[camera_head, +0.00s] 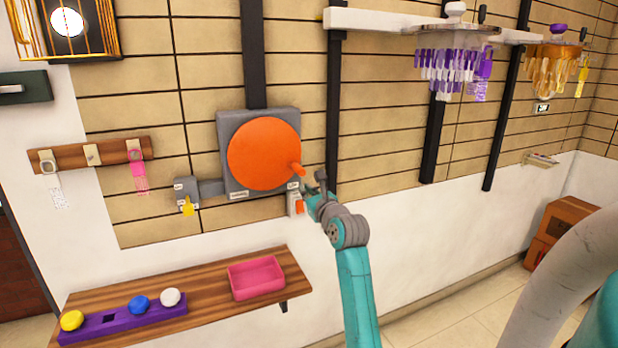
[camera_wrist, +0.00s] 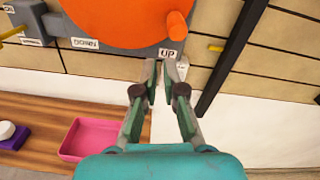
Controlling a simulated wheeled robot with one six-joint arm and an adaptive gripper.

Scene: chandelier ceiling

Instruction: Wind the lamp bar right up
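The white lamp bar (camera_head: 385,20) runs along the upper wall, with a purple lamp (camera_head: 455,65) and an orange-gold lamp (camera_head: 556,70) hanging from it. A large orange wheel (camera_head: 263,153) is mounted on a grey wall box (camera_head: 228,130). Its orange crank handle (camera_head: 297,169) sticks out at the lower right; it also shows in the wrist view (camera_wrist: 177,26). My gripper (camera_head: 315,188) is just below and right of the handle. In the wrist view its fingers (camera_wrist: 161,75) are apart, with nothing visibly between them and the handle beyond their tips.
A small grey unit with an orange lever (camera_head: 298,207) is close beside my gripper. A grey box with a yellow lever (camera_head: 187,205) is on the left. UP (camera_wrist: 167,53) and DOWN (camera_wrist: 85,43) labels sit under the wheel. Below, a wooden shelf (camera_head: 205,300) holds a pink tray (camera_head: 256,289).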

